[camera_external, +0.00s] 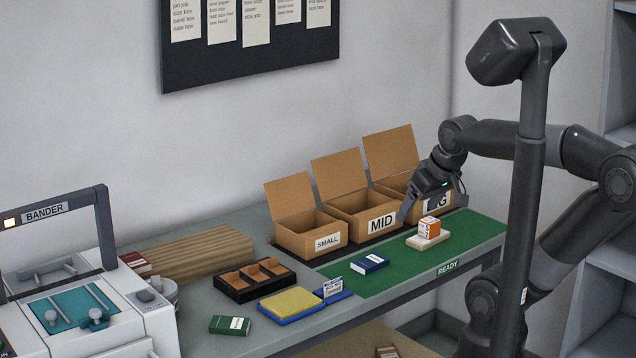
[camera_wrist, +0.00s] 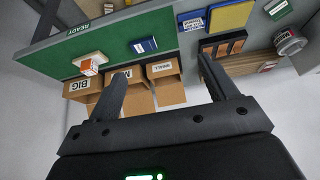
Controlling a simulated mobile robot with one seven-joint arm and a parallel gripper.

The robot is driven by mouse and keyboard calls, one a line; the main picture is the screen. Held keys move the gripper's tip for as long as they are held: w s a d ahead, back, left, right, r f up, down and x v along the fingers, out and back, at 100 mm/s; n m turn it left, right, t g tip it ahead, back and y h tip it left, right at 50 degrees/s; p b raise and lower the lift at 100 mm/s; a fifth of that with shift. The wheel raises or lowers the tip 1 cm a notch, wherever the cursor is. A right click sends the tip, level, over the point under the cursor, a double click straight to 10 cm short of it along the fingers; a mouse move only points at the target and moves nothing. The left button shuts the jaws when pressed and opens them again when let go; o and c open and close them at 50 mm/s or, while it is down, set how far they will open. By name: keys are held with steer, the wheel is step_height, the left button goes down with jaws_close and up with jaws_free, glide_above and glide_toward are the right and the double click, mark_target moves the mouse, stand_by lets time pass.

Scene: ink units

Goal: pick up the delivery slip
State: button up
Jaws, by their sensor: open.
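A small white printed card (camera_external: 333,287), the likely delivery slip, stands upright in a blue holder (camera_external: 338,297) near the table's front edge, beside a yellow pad on a blue base. In the wrist view the likely slip (camera_wrist: 193,24) is small, at the upper middle; its print cannot be read. My gripper (camera_external: 432,204) is well to the right of it and higher, in front of the MID and BIG boxes. It also shows in the wrist view (camera_wrist: 163,68), fingers apart with nothing between them.
An orange-and-white box (camera_external: 429,228) on a pale block and a dark blue box (camera_external: 370,264) lie on the green READY mat (camera_external: 400,265). Open cartons (camera_external: 312,243) line the back. A black divided tray (camera_external: 254,279), yellow pad (camera_external: 291,302) and green box (camera_external: 230,325) stand left.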

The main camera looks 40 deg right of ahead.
steer(key=m+g, duration=0.6)
steer(key=m, duration=3)
glide_above(333, 290)
step_height(333, 290, down, 15)
steer(key=shift+d+f, duration=0.1)
steer(key=shift+f, duration=3.15)
